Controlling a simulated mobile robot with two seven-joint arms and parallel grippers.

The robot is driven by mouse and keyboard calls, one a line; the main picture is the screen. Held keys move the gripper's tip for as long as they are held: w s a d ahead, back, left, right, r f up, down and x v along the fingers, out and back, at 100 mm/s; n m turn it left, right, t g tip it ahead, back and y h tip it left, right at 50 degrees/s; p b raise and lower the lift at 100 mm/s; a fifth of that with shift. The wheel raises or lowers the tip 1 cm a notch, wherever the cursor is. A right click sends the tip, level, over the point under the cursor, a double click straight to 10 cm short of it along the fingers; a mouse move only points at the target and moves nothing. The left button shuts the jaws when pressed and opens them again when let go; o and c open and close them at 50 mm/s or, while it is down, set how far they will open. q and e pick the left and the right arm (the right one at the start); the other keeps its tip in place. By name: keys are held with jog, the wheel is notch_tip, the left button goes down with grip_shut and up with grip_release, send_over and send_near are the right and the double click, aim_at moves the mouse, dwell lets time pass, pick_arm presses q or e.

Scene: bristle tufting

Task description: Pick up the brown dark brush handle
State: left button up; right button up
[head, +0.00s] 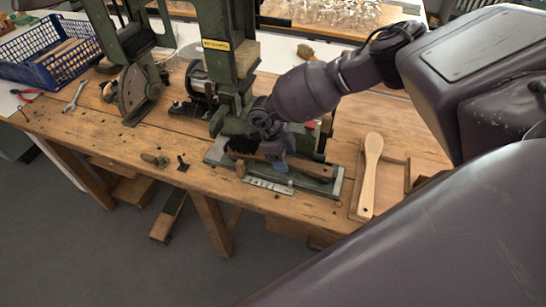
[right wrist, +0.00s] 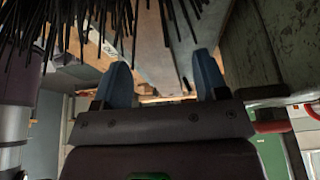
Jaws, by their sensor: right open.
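The dark brown brush handle (head: 312,169) lies along the green base of the tufting machine (head: 222,95), partly hidden by my right gripper. Black bristles (head: 240,145) show at its left end. My right gripper (head: 278,162) points down over the handle. In the right wrist view its two blue fingers (right wrist: 162,88) stand apart, with nothing seen clamped between them. Black bristles (right wrist: 95,22) hang across the top left of that view, close to the fingers. Whether the fingers straddle the handle cannot be told. My left gripper is not in view.
A pale wooden paddle-shaped handle (head: 368,180) lies right of the machine in a wooden frame. A metal ruler (head: 268,186) lies at the front of the base. A blue crate (head: 48,50), pliers (head: 25,95) and a wrench (head: 75,96) are at the left.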

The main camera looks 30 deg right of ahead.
jog(key=c, duration=1.1)
jog(key=shift+o, duration=0.2)
jog(key=shift+r, duration=0.1)
